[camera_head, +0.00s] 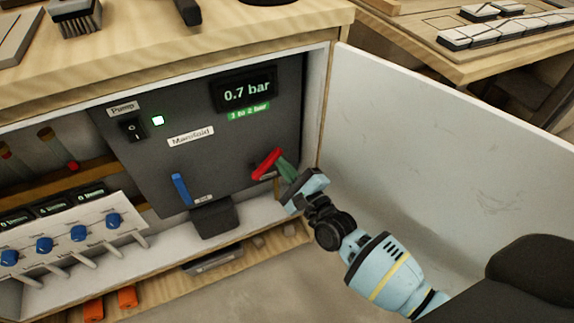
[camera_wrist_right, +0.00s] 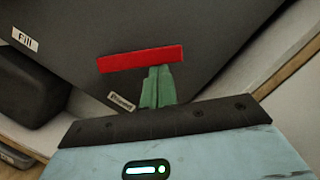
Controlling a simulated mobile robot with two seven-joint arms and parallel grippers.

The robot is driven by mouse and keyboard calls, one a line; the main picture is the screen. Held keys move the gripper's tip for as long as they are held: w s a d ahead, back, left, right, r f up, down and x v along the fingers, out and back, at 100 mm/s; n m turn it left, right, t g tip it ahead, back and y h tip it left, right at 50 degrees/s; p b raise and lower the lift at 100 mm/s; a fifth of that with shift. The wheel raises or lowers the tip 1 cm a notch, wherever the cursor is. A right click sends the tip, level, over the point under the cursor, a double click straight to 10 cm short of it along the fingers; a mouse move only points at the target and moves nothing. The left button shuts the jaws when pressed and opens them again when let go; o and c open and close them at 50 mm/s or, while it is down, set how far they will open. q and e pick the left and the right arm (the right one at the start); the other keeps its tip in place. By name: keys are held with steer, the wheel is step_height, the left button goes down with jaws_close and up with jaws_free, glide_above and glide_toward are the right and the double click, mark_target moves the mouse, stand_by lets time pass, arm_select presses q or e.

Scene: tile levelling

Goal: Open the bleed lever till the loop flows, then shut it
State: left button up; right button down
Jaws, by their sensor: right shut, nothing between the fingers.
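The red lever (camera_head: 267,163) is on the dark manifold panel, tilted up to the right in the head view. In the right wrist view the red lever (camera_wrist_right: 141,58) lies across just beyond my fingertips, with a small label below it that I cannot read surely. My right gripper (camera_head: 281,165) is shut and empty, its green fingertips at the lever, seemingly touching it. The same fingertips show in the right wrist view (camera_wrist_right: 157,78). A blue lever (camera_head: 181,189) beside the label "Fill" points up. The display (camera_head: 246,91) reads 0.7 bar, above a green "1 to 2 bar" label. My left gripper is out of view.
A white cabinet door (camera_head: 450,150) stands open on the right, close to my right arm. A white unit with several blue knobs (camera_head: 78,233) is at lower left. A dark box (camera_head: 213,217) sits below the panel.

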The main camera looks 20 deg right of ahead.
steer(key=r+n+p, duration=0.1)
steer(key=n, duration=0.1)
steer(key=a+r+n+p, duration=0.1)
steer(key=n+p, duration=0.1)
steer(key=shift+a+r+g+y, duration=0.1)
steer(key=shift+r+g+y, duration=0.15)
steer(key=shift+g+y, duration=0.05)
steer(key=shift+a+r+n+g+p, duration=0.2)
steer(key=shift+n+p, duration=0.15)
steer(key=shift+n, duration=0.15)
steer(key=shift+a+r+n+g+p, duration=0.15)
steer(key=shift+n+p, duration=0.15)
steer(key=shift+n, duration=0.2)
steer(key=shift+a+r+n+g+p, duration=0.2)
steer(key=shift+a+n+p, duration=0.35)
steer(key=shift+n, duration=0.45)
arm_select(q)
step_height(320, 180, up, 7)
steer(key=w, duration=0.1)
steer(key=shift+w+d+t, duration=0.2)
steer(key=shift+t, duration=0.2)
arm_select(e)
steer(key=shift+a, duration=0.1)
arm_select(q)
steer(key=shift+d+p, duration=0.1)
steer(key=shift+p, duration=0.25)
arm_select(e)
steer(key=shift+a, duration=0.15)
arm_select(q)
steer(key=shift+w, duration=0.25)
